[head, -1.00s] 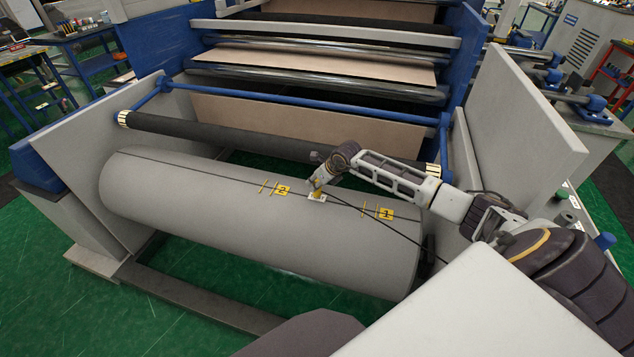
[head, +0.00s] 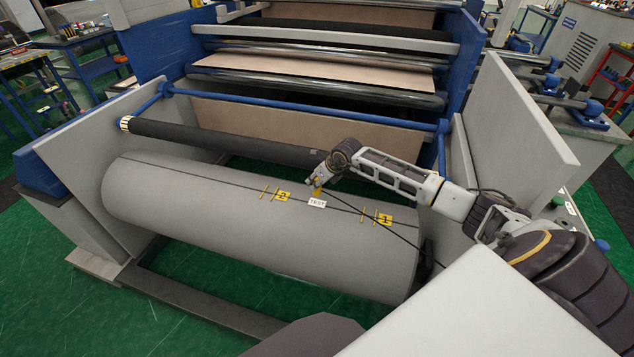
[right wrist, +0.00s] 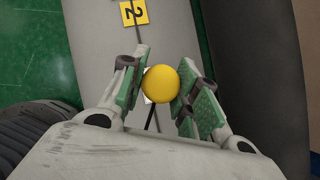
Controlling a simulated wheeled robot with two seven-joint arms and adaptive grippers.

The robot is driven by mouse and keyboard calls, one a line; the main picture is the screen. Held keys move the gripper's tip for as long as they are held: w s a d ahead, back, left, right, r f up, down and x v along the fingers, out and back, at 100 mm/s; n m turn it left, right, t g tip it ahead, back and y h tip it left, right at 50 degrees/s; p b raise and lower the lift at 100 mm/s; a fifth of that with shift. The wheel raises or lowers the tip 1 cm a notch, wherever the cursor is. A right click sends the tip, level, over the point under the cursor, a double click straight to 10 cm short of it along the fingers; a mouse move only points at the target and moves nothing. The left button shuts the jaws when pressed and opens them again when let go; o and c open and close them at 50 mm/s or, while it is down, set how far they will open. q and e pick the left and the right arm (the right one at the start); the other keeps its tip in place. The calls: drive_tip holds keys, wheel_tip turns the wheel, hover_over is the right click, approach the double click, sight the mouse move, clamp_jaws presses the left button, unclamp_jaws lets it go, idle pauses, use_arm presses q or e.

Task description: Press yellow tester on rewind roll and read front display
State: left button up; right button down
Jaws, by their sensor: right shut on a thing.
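The grey rewind roll (head: 240,225) lies across the frame in the head view, with a dark line along it and yellow tags 2 (head: 283,196) and 1 (head: 385,218). A white TEST label (head: 317,203) sits between the tags. My right gripper (head: 316,185) is just above that label, shut on the yellow tester (head: 318,191). In the right wrist view, the tester's round yellow end (right wrist: 161,84) sits between the green-padded fingers. Its front display is not visible. I cannot tell if the tester touches the roll. My left gripper is not in view.
A dark roller (head: 235,140) and a blue bar (head: 300,108) run behind the roll. Grey side plates stand at left (head: 90,140) and right (head: 525,125). Green floor (head: 180,300) shows in front.

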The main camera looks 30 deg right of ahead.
drive_tip(key=shift+r+p, duration=0.95)
drive_tip(key=shift+r, duration=1.1)
drive_tip(key=shift+f+n+y, duration=0.1)
drive_tip(key=shift+n+y, duration=0.4)
drive_tip(key=shift+n, duration=0.5)
drive_tip(key=shift+s+d+f+n+g+y, duration=0.1)
drive_tip(key=shift+s+f+n+g+y, duration=0.1)
drive_tip(key=shift+n+g+y, duration=0.35)
drive_tip(key=shift+s+n, duration=0.2)
drive_tip(key=shift+n, duration=0.35)
